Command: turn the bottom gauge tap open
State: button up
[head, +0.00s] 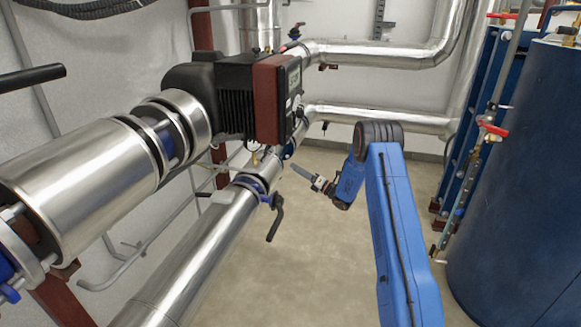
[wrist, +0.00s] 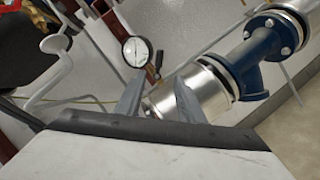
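A round white-faced pressure gauge (wrist: 136,52) with a dark rim shows in the wrist view, beyond my fingertips. A small black lever (wrist: 158,62) stands just right of it; I cannot tell for certain that it is the bottom gauge tap. My gripper (wrist: 157,90) has its two grey fingers spread apart with nothing between them, and the gauge and lever lie past the tips, not touched. In the head view my gripper (head: 302,171) is in the air right of the pump and the lower pipe. The gauge and its tap are too small to make out there.
A black and red pump (head: 278,98) sits on steel-clad pipework. A black valve handle (head: 275,218) hangs at the lower pipe (head: 205,255). In the wrist view a blue flanged fitting (wrist: 250,62) is at right. A blue tank (head: 520,180) stands right; the middle floor is clear.

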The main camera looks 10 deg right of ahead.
jog(key=shift+s+d+f, duration=0.1)
jog(key=shift+s+d, duration=0.15)
jog(key=shift+c, duration=0.7)
